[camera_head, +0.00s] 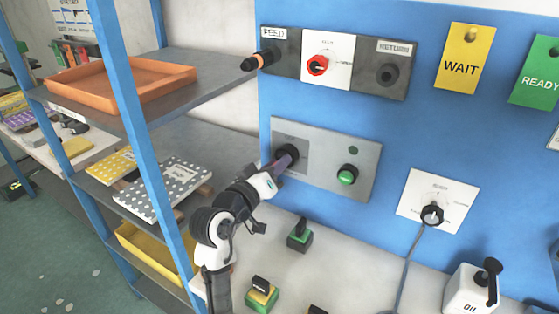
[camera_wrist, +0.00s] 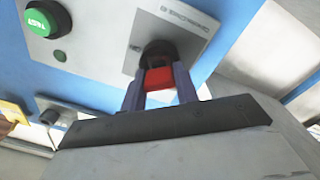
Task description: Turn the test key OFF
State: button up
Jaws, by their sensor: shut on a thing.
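The test key is a red block (camera_wrist: 158,79) in front of a round black lock (camera_wrist: 157,54) in the wrist view. My gripper (camera_head: 284,160) is at the left part of the grey panel (camera_head: 325,152) on the blue wall. Its two purple fingers stand on either side of the red key, shut on it. In the head view my gripper hides the key, and the black lock shows only in part. A green button (camera_head: 347,174) is to the right on the same panel; in the wrist view it reads TEST (camera_wrist: 48,19).
Above is a panel with a red knob (camera_head: 318,65), a FEED holder with a black and orange tool (camera_head: 257,61), and an empty-looking RETURN holder (camera_head: 388,75). A blue-post shelf (camera_head: 120,90) stands close left of my arm.

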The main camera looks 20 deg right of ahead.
jog(key=shift+r+n+p, duration=0.1)
jog(key=shift+n+p, duration=0.3)
jog(key=shift+p, duration=0.2)
jog(key=shift+n+p, duration=0.6)
jog(key=shift+p, duration=0.05)
jog(key=shift+n+p, duration=0.45)
jog(key=shift+n, duration=0.15)
jog(key=shift+n+p, duration=0.8)
jog(key=shift+p, duration=0.1)
jog(key=shift+n, duration=0.8)
